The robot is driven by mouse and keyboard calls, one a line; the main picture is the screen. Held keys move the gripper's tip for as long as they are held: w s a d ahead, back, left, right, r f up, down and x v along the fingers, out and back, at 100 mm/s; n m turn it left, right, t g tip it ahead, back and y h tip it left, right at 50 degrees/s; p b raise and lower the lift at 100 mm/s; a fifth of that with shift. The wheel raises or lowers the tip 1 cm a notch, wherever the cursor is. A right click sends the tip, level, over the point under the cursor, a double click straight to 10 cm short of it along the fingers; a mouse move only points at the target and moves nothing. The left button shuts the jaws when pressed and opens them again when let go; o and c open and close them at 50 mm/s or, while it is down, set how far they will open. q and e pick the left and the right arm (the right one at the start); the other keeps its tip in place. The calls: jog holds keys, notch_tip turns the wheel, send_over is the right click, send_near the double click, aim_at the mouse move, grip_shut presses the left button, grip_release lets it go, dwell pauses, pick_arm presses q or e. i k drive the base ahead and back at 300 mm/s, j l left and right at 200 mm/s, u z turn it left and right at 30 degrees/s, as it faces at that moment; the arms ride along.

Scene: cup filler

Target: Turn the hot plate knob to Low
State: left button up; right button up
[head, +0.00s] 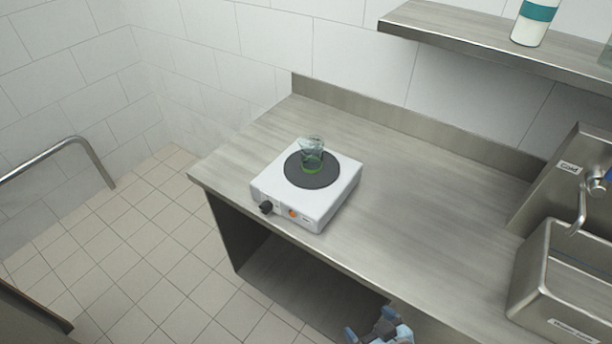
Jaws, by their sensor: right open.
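The hot plate (338,205) is a white box with a round dark heating disc (303,177) on top. It stands on the steel counter near its front edge. Its black knob (266,207) is on the front face, left of an orange light (293,213). The markings by the knob are too small to read. A clear glass beaker (312,153) with a little green liquid stands upright on the disc. My right gripper (366,335) is at the bottom edge, in front of the counter, open, well apart from the hot plate. My left gripper is out of view.
The steel counter (430,205) is clear right of the hot plate. A steel sink or basin (560,275) with a tap stands at the right. A wall shelf (460,35) holds a white and teal bottle (534,22). A metal rail (45,160) is at the far left.

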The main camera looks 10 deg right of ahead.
aim_at(265, 208)
jog(key=k+l+u, duration=0.15)
jog(key=u, duration=0.3)
jog(key=k+l+u, duration=0.15)
jog(key=u, duration=0.3)
jog(key=k+u, duration=0.3)
jog(key=u, duration=0.15)
